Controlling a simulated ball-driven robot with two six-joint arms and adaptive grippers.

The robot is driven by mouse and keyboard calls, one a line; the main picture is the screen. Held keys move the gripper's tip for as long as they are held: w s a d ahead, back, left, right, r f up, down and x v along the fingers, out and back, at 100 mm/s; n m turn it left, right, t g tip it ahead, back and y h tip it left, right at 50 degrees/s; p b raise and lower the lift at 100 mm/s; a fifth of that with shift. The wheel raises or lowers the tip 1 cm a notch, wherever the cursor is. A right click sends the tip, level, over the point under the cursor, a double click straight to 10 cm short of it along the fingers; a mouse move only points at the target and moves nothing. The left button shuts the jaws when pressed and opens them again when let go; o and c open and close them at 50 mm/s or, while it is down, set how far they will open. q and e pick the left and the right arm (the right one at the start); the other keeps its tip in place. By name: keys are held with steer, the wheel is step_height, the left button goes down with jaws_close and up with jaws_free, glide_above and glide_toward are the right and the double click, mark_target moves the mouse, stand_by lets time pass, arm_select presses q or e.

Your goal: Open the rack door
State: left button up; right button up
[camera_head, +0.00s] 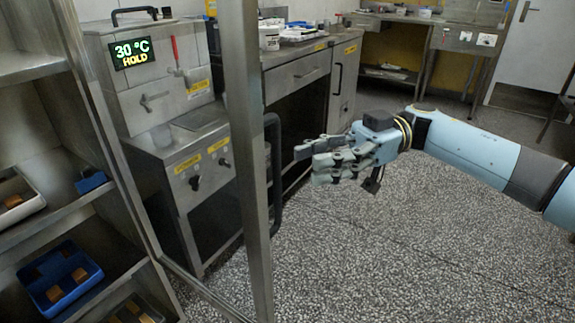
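The rack door (254,190) is a metal frame with an open-looking or clear middle. It stands out at an angle from the rack's edge, and the shelves at left show uncovered. Its black bar handle (275,180) is upright on the right side of the frame's near post. My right gripper (308,165) comes in from the right, just right of the handle, with its fingers pointing left. The fingertips look apart, with nothing between them, and the gripper appears clear of the handle. My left gripper is not in view.
The rack shelves (52,217) hold blue trays (60,290) with brown pieces. A steel machine (160,80) with a lit display reading 30 °C HOLD stands behind the door. A steel counter (300,75) is behind. The speckled floor (420,240) at right is clear.

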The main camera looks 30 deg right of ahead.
steer(key=d, duration=0.5)
steer(key=shift+s+d, duration=0.2)
